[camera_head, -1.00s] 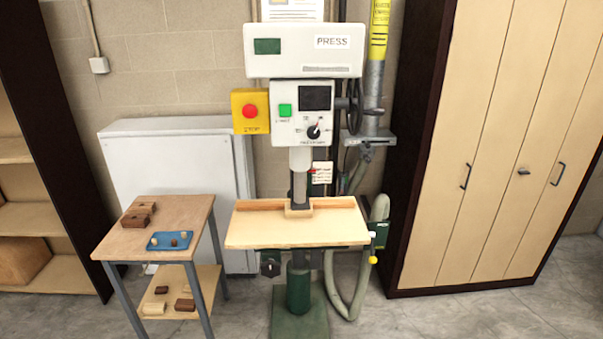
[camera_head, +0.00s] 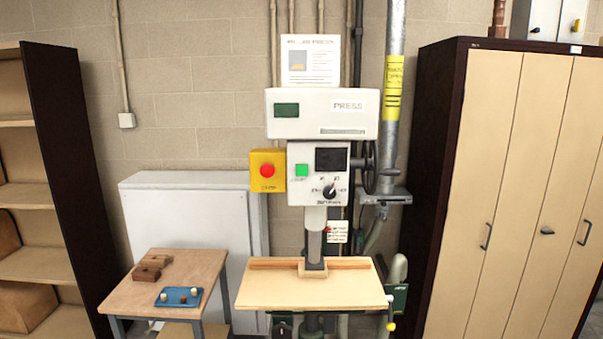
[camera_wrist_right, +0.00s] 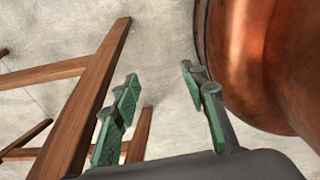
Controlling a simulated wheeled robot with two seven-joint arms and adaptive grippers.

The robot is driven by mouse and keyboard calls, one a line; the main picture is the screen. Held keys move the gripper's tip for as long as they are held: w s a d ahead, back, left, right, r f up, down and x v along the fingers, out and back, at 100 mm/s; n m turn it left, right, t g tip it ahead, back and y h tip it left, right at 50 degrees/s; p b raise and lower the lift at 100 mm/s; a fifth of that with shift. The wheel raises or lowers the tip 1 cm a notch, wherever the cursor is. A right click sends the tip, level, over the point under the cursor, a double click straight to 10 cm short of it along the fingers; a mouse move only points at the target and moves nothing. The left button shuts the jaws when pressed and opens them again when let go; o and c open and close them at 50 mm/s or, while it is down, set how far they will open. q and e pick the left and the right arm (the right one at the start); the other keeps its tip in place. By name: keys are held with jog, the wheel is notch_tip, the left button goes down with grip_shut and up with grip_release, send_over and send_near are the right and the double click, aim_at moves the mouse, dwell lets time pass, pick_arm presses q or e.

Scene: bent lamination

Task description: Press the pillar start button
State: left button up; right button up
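The press (camera_head: 322,113) stands against the wall in the middle of the head view. A yellow box with a red stop button (camera_head: 267,171) sits just left of the panel. Neither gripper shows in the head view. In the right wrist view my right gripper (camera_wrist_right: 160,105) has its green-padded fingers spread apart with nothing between them. It is far from the press, which is not in that view.
A small side table (camera_head: 205,262) with a blue tray (camera_head: 180,297) and brown blocks stands left of the press table (camera_head: 310,290). A tall cabinet (camera_head: 500,190) is at right, a shelf at left. The wrist view shows a copper vessel (camera_wrist_right: 260,60) and wooden bars (camera_wrist_right: 85,110) close by.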

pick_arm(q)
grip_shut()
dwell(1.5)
